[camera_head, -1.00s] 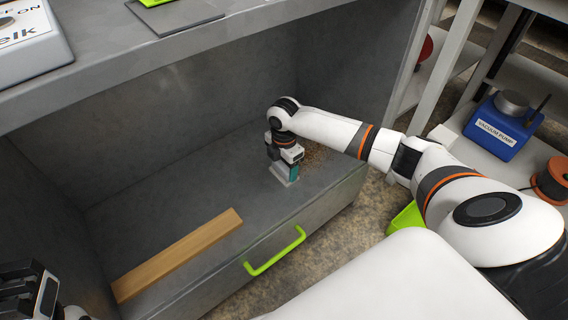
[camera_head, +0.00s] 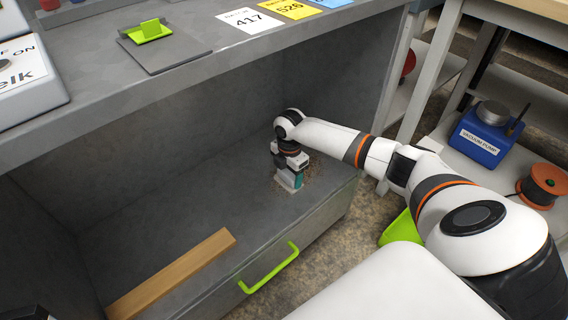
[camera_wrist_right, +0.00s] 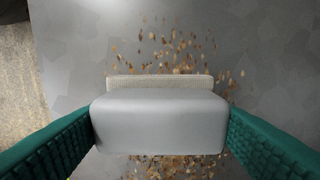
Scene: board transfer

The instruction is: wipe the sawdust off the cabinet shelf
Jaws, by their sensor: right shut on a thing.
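The grey cabinet shelf (camera_head: 190,205) is the floor of an open compartment in the head view. Brown sawdust (camera_head: 319,166) lies at its right end, around my right gripper (camera_head: 291,183). In the wrist view, loose sawdust flakes (camera_wrist_right: 178,45) lie on both sides of a grey block with a pale textured edge (camera_wrist_right: 158,122). My right gripper's green-padded fingers are shut on the block's two ends. The block is down at the shelf surface; exact contact is hard to see. Only a dark scrap of my left gripper (camera_head: 30,313) shows at the bottom left corner.
A wooden strip (camera_head: 172,275) lies along the shelf's front left. A green handle (camera_head: 268,268) sits on the drawer front below. The cabinet walls and top (camera_head: 190,65) enclose the shelf. A side rack at right holds a blue vacuum pump (camera_head: 480,140).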

